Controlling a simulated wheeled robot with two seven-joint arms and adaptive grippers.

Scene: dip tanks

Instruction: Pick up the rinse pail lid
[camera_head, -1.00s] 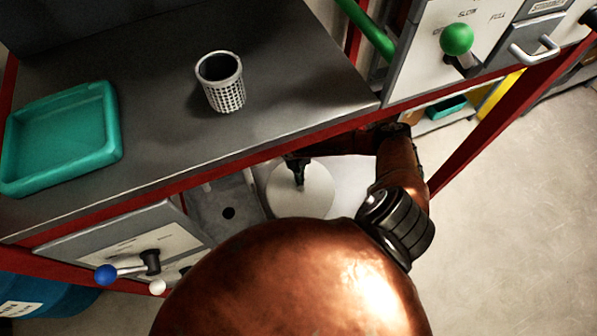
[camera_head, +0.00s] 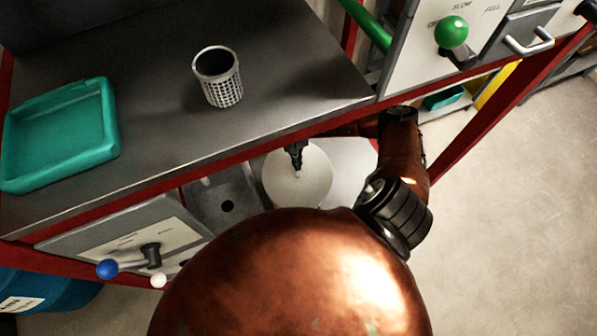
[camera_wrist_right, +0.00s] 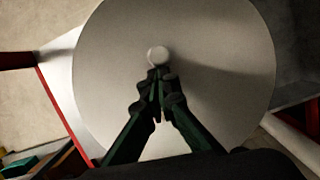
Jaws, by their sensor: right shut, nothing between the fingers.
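The rinse pail lid is a round, pale grey disc (camera_head: 312,188) below the counter in the head view. It fills much of the right wrist view (camera_wrist_right: 215,50), where a small round knob (camera_wrist_right: 158,55) stands near its middle. My right gripper (camera_head: 298,168) points down over the lid. In the right wrist view its fingertips (camera_wrist_right: 158,75) are together right beside the knob, with nothing between them. I cannot tell whether they touch the knob. The pail under the lid is hidden. My left gripper is not in view.
A dark counter (camera_head: 140,130) with a red edge overhangs the lid area. A perforated metal basket (camera_head: 222,88) and a teal tray (camera_head: 60,135) are on it. A panel with a blue-knobbed lever (camera_head: 107,269) is at lower left; a green-knobbed lever (camera_head: 451,32) is at upper right.

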